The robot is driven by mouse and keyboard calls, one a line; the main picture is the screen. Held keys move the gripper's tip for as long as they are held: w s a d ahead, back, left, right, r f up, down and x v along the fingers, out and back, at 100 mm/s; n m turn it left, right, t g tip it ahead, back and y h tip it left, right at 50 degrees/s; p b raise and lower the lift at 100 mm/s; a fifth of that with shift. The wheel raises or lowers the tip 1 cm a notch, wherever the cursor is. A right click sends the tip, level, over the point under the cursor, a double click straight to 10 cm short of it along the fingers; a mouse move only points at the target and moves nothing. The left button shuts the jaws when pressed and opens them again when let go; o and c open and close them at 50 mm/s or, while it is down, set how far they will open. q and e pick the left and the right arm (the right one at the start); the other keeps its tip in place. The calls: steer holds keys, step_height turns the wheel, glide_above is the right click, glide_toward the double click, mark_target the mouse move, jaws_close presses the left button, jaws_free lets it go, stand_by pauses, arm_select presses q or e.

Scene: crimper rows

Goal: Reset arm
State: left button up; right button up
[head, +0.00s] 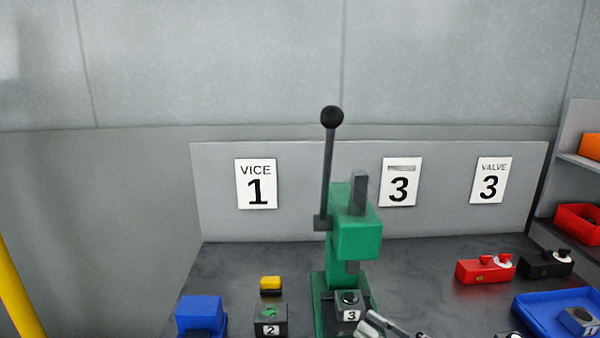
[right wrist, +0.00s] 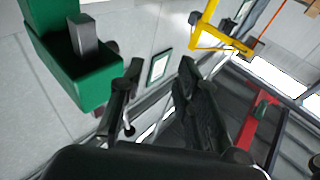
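A green arbor press (head: 356,232) stands on the bench in the middle of the head view. Its lever arm (head: 328,165) points almost straight up on the left side of the press and ends in a black ball knob (head: 332,117). A dark block labelled 3 (head: 349,307) sits on the press base under the ram. My right gripper (head: 378,325) is low in front of the press, partly cut off by the frame. In the right wrist view my right gripper (right wrist: 160,82) has its fingers apart with nothing between them; the green press head (right wrist: 75,60) is at upper left. My left gripper is not in view.
A yellow-black block (head: 271,285), a block labelled 2 (head: 270,321) and a blue block (head: 201,314) stand left of the press. Red (head: 484,271) and black (head: 546,264) valve blocks and a blue tray (head: 530,313) are at right. A grey sign board (head: 320,160) stands behind.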

steer(key=s+d+f+m+t+h, duration=0.1)
steer(key=s+d+f+m+h, duration=0.1)
steer(key=s+f+m+h, duration=0.45)
steer(key=s+d+f+m+h, duration=0.1)
steer(key=d+f+m+h, duration=0.2)
steer(key=h, duration=0.6)
steer(key=s+f+g, duration=0.4)
steer(key=s+g, duration=0.1)
steer(key=s, duration=0.7)
steer(key=s+f+g, duration=0.4)
steer(key=s+g, duration=0.1)
steer(key=s, duration=0.6)
step_height(320, 180, down, 31)
steer(key=s+n+g+b, duration=0.1)
steer(key=s+b, duration=0.1)
steer(key=b, duration=0.3)
steer(key=s+d+f+b, duration=0.1)
steer(key=s+f+b, duration=0.1)
steer(key=s+f, duration=0.6)
steer(key=s+d+f+g+h+b, duration=0.1)
steer(key=s+d+f+b, duration=0.1)
steer(key=s+f, duration=0.6)
step_height(320, 180, down, 4)
steer(key=shift+s+d+f+b, duration=0.15)
steer(key=shift+s+f+b, duration=0.1)
steer(key=shift+b, duration=0.25)
